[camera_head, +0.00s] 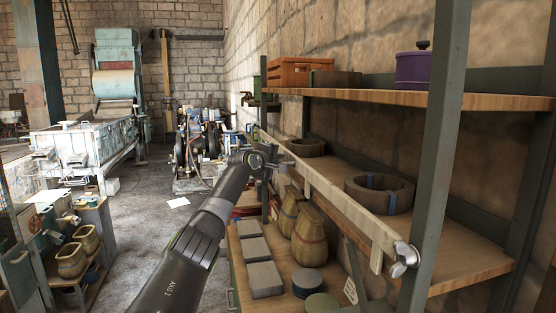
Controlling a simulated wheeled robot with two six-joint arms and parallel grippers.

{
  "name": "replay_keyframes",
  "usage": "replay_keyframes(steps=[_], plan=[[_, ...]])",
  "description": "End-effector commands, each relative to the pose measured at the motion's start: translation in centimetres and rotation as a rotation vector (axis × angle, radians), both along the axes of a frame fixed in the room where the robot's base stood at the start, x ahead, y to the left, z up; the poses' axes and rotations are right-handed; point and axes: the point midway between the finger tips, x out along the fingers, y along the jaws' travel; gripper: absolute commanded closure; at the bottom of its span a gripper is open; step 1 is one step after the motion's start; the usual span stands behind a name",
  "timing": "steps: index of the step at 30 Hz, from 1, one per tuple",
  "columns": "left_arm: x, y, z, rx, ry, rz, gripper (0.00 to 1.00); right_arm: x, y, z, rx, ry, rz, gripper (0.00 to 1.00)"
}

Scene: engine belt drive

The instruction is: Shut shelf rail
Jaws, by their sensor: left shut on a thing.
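The shelf rail (340,199) is a long pale wooden bar. It runs along the front of the middle shelf (460,262), from near the far post to the near green post (440,140). A metal wing-shaped fastener (405,258) is at its near end. My left gripper (273,157) is at the rail's far end and is shut on it. The fingertips are small and partly hidden by the wrist, and I cannot tell whether the far end touches the post. My right gripper is not in view.
A dark ring with a blue band (379,193) and a smaller ring (306,147) lie on the middle shelf. A purple pot (413,70) and a wooden crate (300,72) are above. Sacks (309,236) and grey blocks (265,279) stand below.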

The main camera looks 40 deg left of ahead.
Motion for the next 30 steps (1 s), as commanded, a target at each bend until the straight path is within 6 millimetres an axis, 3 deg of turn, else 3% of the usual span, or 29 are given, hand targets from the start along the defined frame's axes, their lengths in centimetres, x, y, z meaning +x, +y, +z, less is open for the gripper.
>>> replay_keyframes(steps=[3, 4, 9, 20, 30], plan=[[0.0, -0.1, 0.1, 0.000, -0.002, -0.001, 1.00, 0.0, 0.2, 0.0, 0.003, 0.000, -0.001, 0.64], [0.0, -0.1, 0.1, 0.001, -0.003, -0.001, 0.85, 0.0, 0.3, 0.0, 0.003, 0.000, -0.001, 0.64], [0.0, 0.0, 0.1, -0.001, -0.002, -0.001, 0.66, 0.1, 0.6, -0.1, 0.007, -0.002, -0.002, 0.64], [-0.3, 0.0, 0.0, 0.000, -0.002, 0.001, 0.66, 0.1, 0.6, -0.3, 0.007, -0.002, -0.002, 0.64], [-3.0, -0.8, 0.2, 0.005, -0.001, -0.001, 0.66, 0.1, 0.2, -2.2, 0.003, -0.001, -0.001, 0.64]])
